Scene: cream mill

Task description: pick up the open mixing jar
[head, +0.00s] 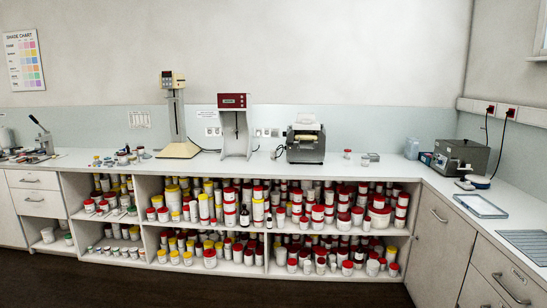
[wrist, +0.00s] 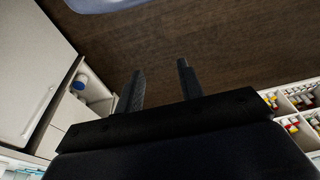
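My gripper (wrist: 160,67) shows in the wrist view with its two dark fingers apart and nothing between them; brown floor lies beyond it. It does not show in the head view. I cannot clearly pick out an open mixing jar. In the head view, a small pale, open-looking pot (head: 365,161) stands on the counter right of the roller machine, too small to tell whether it is the jar. A small white jar with a reddish top (head: 347,154) stands beside it.
The long counter (head: 390,172) carries a beige mixer stand (head: 178,125), a red-topped machine (head: 235,125), a roller machine (head: 306,142) and a grey box machine (head: 461,158). A tray (head: 480,205) lies at right. Shelves below hold many lidded jars. The floor in front (head: 200,290) is clear.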

